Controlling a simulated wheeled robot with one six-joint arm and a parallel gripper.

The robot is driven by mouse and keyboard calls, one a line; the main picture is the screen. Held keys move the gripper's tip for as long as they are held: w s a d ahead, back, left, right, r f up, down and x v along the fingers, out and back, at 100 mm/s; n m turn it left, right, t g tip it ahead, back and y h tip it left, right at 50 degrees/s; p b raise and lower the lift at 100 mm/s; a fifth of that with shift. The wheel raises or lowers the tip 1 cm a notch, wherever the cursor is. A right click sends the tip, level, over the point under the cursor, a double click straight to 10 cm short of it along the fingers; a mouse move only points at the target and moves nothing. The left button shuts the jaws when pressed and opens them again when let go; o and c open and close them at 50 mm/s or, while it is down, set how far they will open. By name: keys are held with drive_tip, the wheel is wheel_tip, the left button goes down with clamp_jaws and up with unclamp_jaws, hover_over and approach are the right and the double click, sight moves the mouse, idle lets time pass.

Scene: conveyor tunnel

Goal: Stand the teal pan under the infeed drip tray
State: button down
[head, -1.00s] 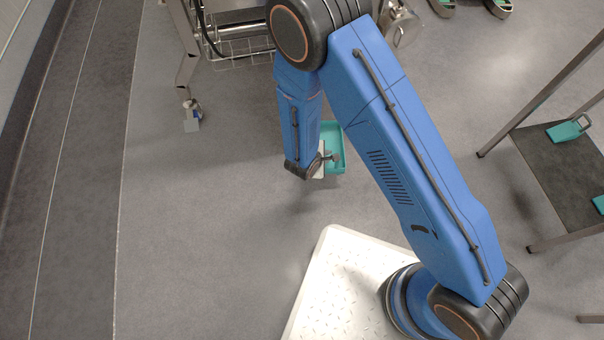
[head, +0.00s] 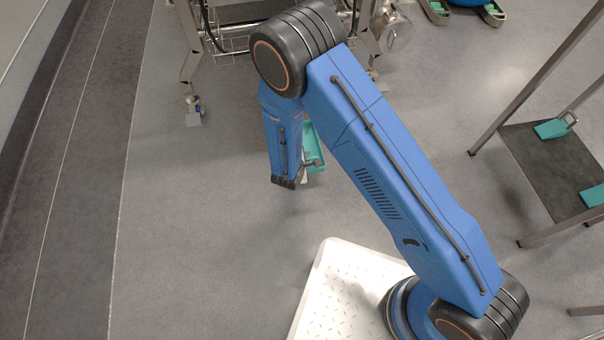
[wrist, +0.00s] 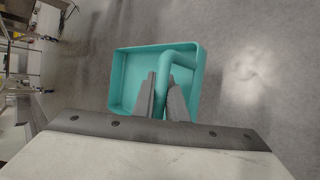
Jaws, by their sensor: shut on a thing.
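The teal pan (wrist: 128,84) is a shallow square tray with raised walls and a teal handle. In the wrist view my gripper (wrist: 163,88) is shut on the pan's handle, with the pan beyond the fingers. In the head view a part of the pan (head: 313,146) shows beside my blue forearm, which hides the rest of it and most of the gripper. The pan looks close to the floor, but I cannot tell whether it touches. The infeed drip tray cannot be clearly made out under the steel machine frame at the top.
A steel machine frame (head: 187,70) with a wire basket (head: 235,42) stands at the top. A dark-shelved rack (head: 550,165) holding teal items (head: 553,128) is at the right. Bare grey floor (head: 200,230) lies open to the left and below the pan.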

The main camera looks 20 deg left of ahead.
wheel_tip(320, 180, down, 10)
drive_tip(key=c, duration=1.8)
unclamp_jaws()
drive_tip(key=shift+o, duration=0.2)
drive_tip(key=shift+r, duration=0.1)
drive_tip(key=v, duration=1.2)
drive_tip(key=shift+w+d, duration=0.1)
drive_tip(key=shift+w, duration=0.05)
